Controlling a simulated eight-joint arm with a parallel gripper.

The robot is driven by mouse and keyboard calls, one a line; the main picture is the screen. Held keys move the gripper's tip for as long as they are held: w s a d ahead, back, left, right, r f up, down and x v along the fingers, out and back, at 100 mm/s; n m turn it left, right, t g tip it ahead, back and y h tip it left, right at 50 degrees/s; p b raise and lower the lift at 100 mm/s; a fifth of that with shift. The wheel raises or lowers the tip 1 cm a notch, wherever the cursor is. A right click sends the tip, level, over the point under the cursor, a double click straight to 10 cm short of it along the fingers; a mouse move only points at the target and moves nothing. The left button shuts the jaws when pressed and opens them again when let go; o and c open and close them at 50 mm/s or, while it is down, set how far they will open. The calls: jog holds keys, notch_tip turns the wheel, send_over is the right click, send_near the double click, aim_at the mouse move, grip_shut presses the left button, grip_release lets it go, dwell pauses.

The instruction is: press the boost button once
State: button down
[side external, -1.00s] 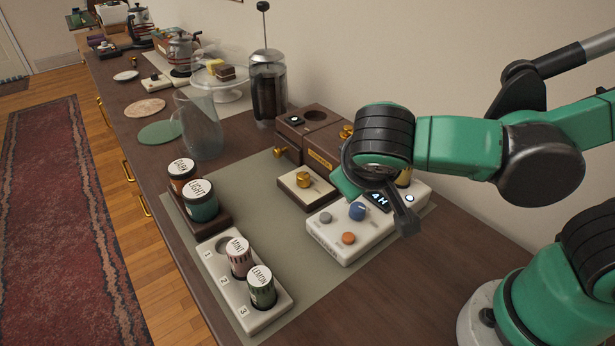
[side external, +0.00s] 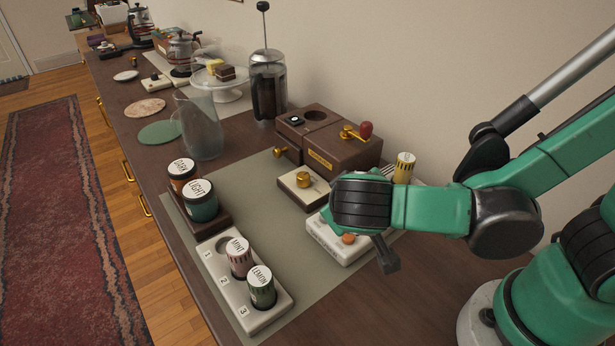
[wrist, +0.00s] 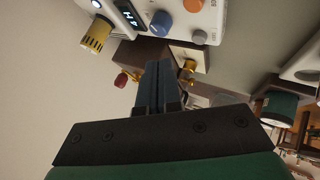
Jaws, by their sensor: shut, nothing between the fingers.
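The white control box (side external: 328,241) stands on the green-grey mat, partly hidden behind my wrist in the side view. Its orange button (side external: 348,239) shows just below my wrist. In the wrist view the box (wrist: 180,36) is at the top edge, with a display (wrist: 127,14), a blue knob (wrist: 161,23), the orange button (wrist: 191,6) and a grey button (wrist: 199,37). I cannot read which button is labelled boost. My gripper (wrist: 157,68) is shut and empty.
A brown wooden machine (side external: 340,150) with a red-knobbed lever stands behind the box. A small cream block with a brass knob (side external: 303,181) is close at left. A yellow canister (side external: 404,168) stands behind. A jar rack (side external: 262,318) is at front left. Bare mat lies between.

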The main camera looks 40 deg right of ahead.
aim_at(350, 241)
jog(key=shift+f, duration=2.25)
jog(key=shift+r, duration=0.1)
dwell(0.6)
jog(key=shift+r, duration=2.4)
jog(key=shift+d, duration=0.1)
jog(key=shift+w+d, duration=0.1)
jog(key=shift+d, duration=0.2)
jog(key=w+d+r+t+y, duration=0.1)
jog(key=d+r+y, duration=0.2)
jog(key=d+y, duration=0.3)
jog(key=shift+w+r+n+y, duration=0.2)
jog(key=shift+r+n+y, duration=0.1)
jog(key=shift+y, duration=0.1)
